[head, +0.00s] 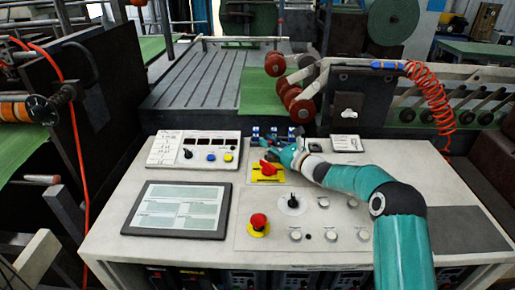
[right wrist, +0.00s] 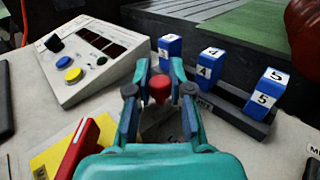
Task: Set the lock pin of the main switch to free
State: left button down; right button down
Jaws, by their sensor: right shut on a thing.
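The main switch (head: 267,172) is a red handle on a yellow plate, in the middle of the console top. It also shows at the lower left of the right wrist view (right wrist: 72,150), partly cut off by the frame. A red knob (right wrist: 159,88), which looks like the lock pin, sits between my right fingers. My right gripper (right wrist: 160,84) is shut on this knob. In the head view the right gripper (head: 279,155) is just behind the switch's yellow plate and hides the knob. The knob's lower part and its seat are hidden by the fingers. My left gripper is out of view.
Blue numbered blocks (right wrist: 211,65) stand in a dark rack close behind the gripper. A sloped panel with knobs (head: 192,149) is to the left. A red mushroom button (head: 258,222) and a black rotary knob (head: 293,202) are nearer the front. A flat display (head: 178,209) lies at left.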

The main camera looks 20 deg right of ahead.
jog(key=shift+d+r, duration=0.15)
jog(key=shift+d, duration=0.1)
jog(key=c, duration=1.5)
grip_release()
jog(key=o, duration=0.5)
jog(key=shift+w, duration=0.2)
jog(key=shift+a, duration=0.1)
jog(key=shift+s, duration=0.1)
jog(key=v, duration=1.2)
